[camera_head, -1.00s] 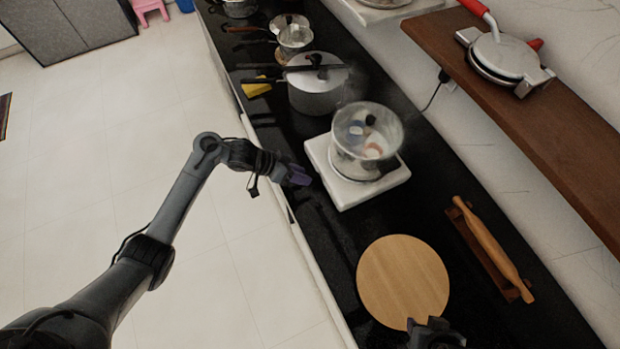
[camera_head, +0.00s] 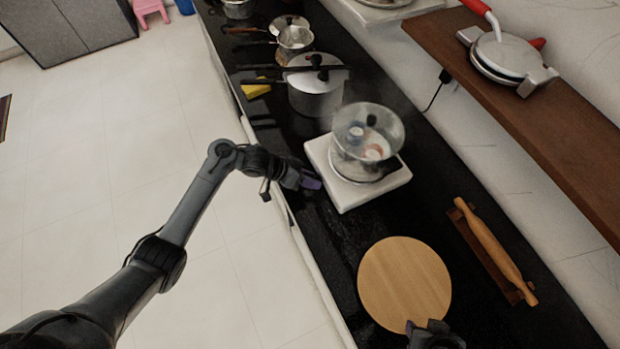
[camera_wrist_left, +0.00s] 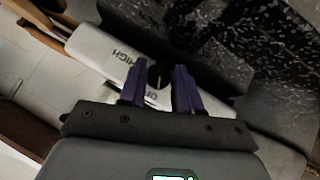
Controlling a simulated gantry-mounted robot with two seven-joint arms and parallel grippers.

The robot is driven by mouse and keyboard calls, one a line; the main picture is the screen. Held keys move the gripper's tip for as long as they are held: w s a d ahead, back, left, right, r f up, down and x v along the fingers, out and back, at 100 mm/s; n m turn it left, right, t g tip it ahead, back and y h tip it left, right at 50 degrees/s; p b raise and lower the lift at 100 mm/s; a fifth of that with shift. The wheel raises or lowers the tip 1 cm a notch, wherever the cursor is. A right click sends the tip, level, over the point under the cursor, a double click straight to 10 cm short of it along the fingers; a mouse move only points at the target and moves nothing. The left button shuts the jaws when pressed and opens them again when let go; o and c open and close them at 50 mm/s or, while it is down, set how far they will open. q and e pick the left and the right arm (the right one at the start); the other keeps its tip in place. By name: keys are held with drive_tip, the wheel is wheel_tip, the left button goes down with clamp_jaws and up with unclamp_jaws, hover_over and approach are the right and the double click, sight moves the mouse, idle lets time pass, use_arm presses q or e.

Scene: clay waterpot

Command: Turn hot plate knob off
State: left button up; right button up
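The white hot plate (camera_head: 343,191) stands on the black counter with a steaming glass pot (camera_head: 368,140) on it. In the left wrist view the hot plate's front panel (camera_wrist_left: 104,52) shows lettering such as "HIGH". Its black knob (camera_wrist_left: 158,75) shows between my left fingertips (camera_wrist_left: 158,88). The purple fingers are apart, one on each side of the knob; I cannot tell whether they touch it. In the head view my left gripper (camera_head: 312,183) is close to the hot plate's left side, and the knob cannot be made out there. Part of my right gripper (camera_head: 434,334) shows at the bottom edge.
A round wooden board (camera_head: 404,284) and a rolling pin (camera_head: 494,249) lie on the counter nearer me. A lidded pot (camera_head: 316,92) and a yellow cloth (camera_head: 256,88) are beyond the hot plate. A wooden shelf (camera_head: 540,115) with a waffle iron runs along the right.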

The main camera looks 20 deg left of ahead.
use_arm(q)
drive_tip(key=shift+s+r+m+t+y+p, duration=0.2)
drive_tip(key=shift+m+t+y+p, duration=0.3)
drive_tip(key=shift+p, duration=0.7)
use_arm(e)
wheel_tip(320, 180, up, 2)
drive_tip(key=shift+r, duration=0.15)
use_arm(q)
drive_tip(key=shift+d+f+t+y+p, duration=0.15)
drive_tip(key=shift+t+y+p, duration=0.15)
drive_tip(key=shift+y+p, duration=0.25)
use_arm(e)
drive_tip(key=shift+d+r, duration=0.15)
drive_tip(key=shift+r, duration=0.35)
use_arm(q)
drive_tip(key=shift+m+t+y, duration=0.25)
drive_tip(key=shift+m+t, duration=0.05)
drive_tip(key=shift+m, duration=0.2)
use_arm(e)
drive_tip(key=shift+r, duration=0.1)
use_arm(q)
drive_tip(key=o, duration=0.7)
drive_tip(key=p+v, duration=0.2)
drive_tip(key=v, duration=0.8)
drive_tip(key=shift+s+r, duration=0.15)
drive_tip(key=shift+r, duration=0.15)
use_arm(e)
wheel_tip(320, 180, up, 2)
drive_tip(key=shift+r, duration=0.2)
